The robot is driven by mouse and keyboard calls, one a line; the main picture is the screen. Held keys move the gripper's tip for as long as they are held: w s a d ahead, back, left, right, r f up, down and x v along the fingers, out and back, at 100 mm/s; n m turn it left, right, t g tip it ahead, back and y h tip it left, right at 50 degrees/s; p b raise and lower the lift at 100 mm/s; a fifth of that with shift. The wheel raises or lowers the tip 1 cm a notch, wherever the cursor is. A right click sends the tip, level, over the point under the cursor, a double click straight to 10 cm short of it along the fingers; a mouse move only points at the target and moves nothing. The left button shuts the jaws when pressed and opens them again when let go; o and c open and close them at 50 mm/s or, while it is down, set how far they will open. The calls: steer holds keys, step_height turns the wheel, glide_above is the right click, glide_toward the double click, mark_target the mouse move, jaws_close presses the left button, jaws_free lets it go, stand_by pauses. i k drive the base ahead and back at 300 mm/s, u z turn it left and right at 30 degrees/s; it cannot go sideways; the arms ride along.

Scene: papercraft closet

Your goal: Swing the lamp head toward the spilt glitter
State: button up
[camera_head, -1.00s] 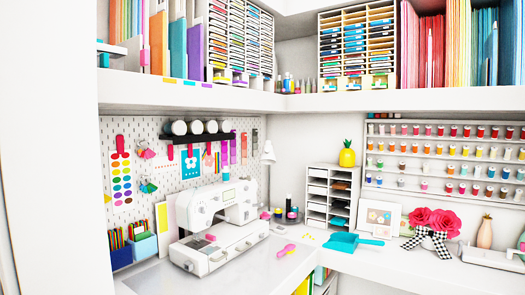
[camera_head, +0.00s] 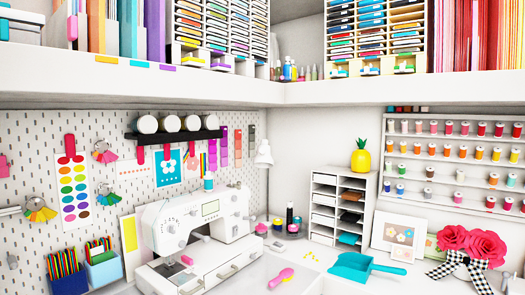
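The white lamp head (camera_head: 264,154) shows behind the sewing machine, near the back corner, by the pegboard's right end. It is a small cone and seems to face down. Most of its stand is hidden behind the sewing machine. Small yellow specks, which look like the spilt glitter (camera_head: 311,256), lie on the white desk between a pink brush and a blue dustpan. They are right of the lamp head and nearer to me. My gripper is not in view.
A white sewing machine (camera_head: 196,235) stands left of the lamp. Dark bottles (camera_head: 290,217) stand on the desk by its base. The pink brush (camera_head: 281,278), blue dustpan (camera_head: 364,268) and white drawer unit (camera_head: 338,207) are to the right. A shelf (camera_head: 300,92) runs overhead.

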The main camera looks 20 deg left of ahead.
mark_target(264, 159)
steer(key=u, duration=0.05)
steer(key=i, duration=0.75)
steer(key=u, duration=0.8)
steer(key=k, duration=0.25)
steer(key=u, duration=2.75)
